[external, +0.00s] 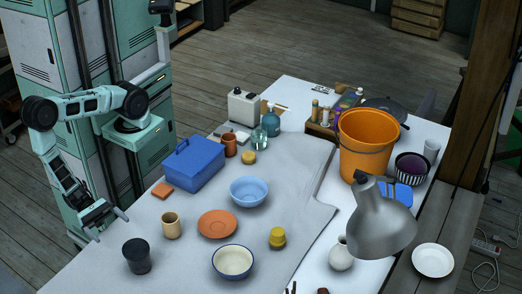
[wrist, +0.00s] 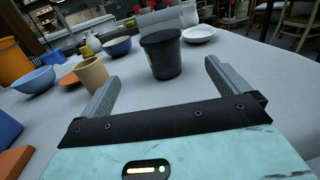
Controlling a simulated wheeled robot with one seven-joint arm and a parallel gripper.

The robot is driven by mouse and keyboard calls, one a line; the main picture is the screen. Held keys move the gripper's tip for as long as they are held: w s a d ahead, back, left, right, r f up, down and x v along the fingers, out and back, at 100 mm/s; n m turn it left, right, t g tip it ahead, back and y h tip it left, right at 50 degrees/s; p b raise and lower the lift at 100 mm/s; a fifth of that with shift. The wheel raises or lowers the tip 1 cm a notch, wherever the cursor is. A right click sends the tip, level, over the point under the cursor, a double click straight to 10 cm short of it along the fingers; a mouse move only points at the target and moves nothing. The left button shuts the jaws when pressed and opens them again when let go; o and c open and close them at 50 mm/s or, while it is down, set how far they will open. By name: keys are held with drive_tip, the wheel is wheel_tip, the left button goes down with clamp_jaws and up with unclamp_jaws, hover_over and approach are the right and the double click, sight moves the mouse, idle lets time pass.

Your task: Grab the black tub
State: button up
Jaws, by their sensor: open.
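The black tub (external: 137,256) stands upright with its lid on the near left part of the table. In the wrist view the black tub (wrist: 161,55) is ahead of my gripper, near the middle. My gripper (external: 107,218) is just above the table's left edge, to the upper left of the tub in the external view. In the wrist view my gripper (wrist: 158,80) has its two fingers spread wide, with nothing between them. The tub is beyond the fingertips and apart from them.
A tan cup (external: 171,225) stands near the tub, with an orange saucer (external: 217,224) and a cream bowl (external: 232,262) to the right. A blue toolbox (external: 195,164) and terracotta block (external: 163,191) are behind. A grey lamp (external: 380,225) is far right. Table surface around the tub is clear.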

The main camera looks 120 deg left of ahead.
drive_tip(key=p, duration=0.1)
approach(144, 257)
drive_tip(key=shift+w+a+f, duration=0.15)
drive_tip(key=shift+w+f, duration=0.15)
drive_tip(key=shift+w, duration=0.1)
drive_tip(key=shift+w+d+r+p, duration=0.1)
drive_tip(key=shift+w+d+p, duration=0.1)
drive_tip(key=shift+w, duration=0.65)
drive_tip(key=shift+w+d+r+p, duration=0.1)
drive_tip(key=shift+w+d+p, duration=0.15)
drive_tip(key=shift+w, duration=0.65)
drive_tip(key=shift+w+d+r+p, duration=0.1)
drive_tip(key=shift+w+d+p, duration=0.1)
drive_tip(key=shift+w, duration=0.65)
drive_tip(key=c, duration=1.2)
